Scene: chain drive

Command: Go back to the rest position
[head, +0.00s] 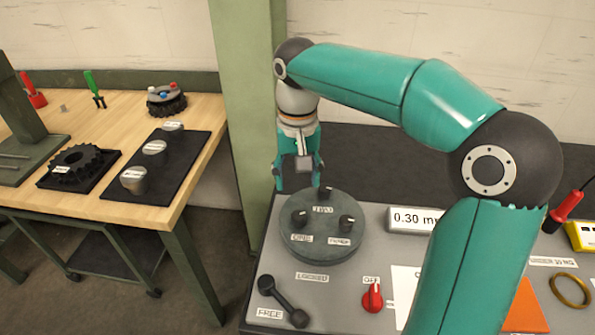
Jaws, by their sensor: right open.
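My right gripper (298,172) hangs pointing down at the end of the teal right arm, just behind the round dark dial plate (322,240) on the grey panel. It is open, and I see nothing held in it. The right arm arches over the panel from the lower right and covers part of it. My left gripper is not in view.
The grey panel carries a black lever (283,302), a red switch knob (372,297), a 0.30 display (414,219) and a brass ring (570,290). A green post (245,110) stands close left of the gripper. A wooden bench (120,106) holds a black toothed wheel (78,165) and metal cylinders.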

